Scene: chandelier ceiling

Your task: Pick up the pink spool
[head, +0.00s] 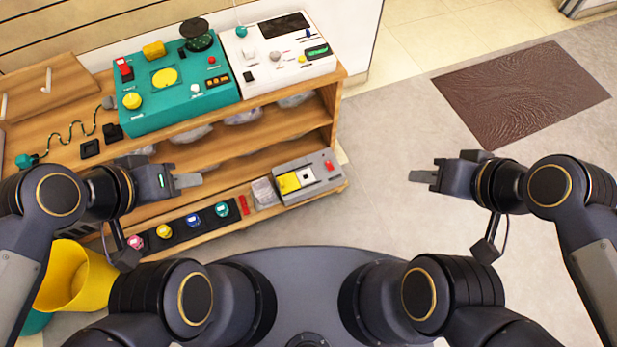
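A small pink round item (135,242), likely the pink spool, sits at the left end of a black strip (180,236) on the low shelf. Yellow (164,231), blue (193,220) and teal (222,209) items stand in a row beside it. My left gripper (188,181) hangs in front of the shelves, above and to the right of the pink item, apart from it. My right gripper (422,179) is over bare floor at the right. Nothing shows in either gripper; whether their fingers are parted is unclear from this angle.
The wooden shelf unit's top (75,165) bears a teal panel (190,105) and a white panel (262,78). A grey box (318,185) stands on the low shelf. A yellow bin (75,275) is at lower left. Floor on the right is clear around a brown mat (520,95).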

